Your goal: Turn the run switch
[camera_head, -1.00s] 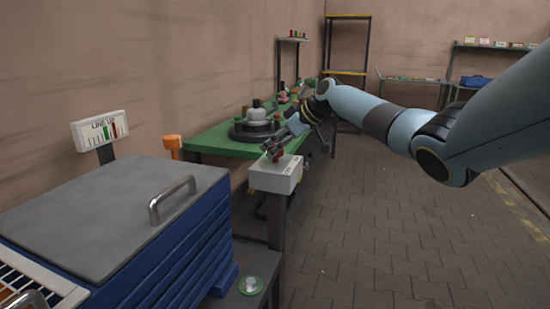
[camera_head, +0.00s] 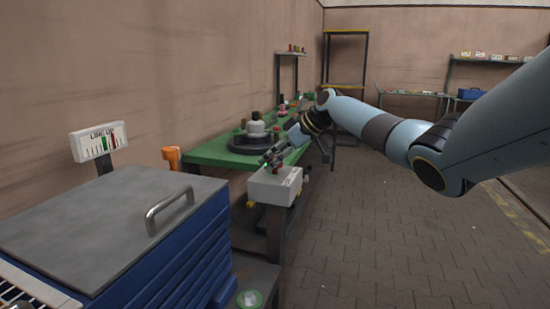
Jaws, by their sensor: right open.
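The run switch looks like a small red knob (camera_head: 277,168) on top of a light grey control box (camera_head: 270,188), which stands on a dark post at the near end of the green bench. My right gripper (camera_head: 270,160) is open, with its fingers right at the red knob. The fingers partly hide the knob, and I cannot tell whether they touch it. My left gripper is not in view.
A green bench (camera_head: 208,152) with a round dark fixture runs along the wall. The paved floor (camera_head: 370,240) at right is clear.

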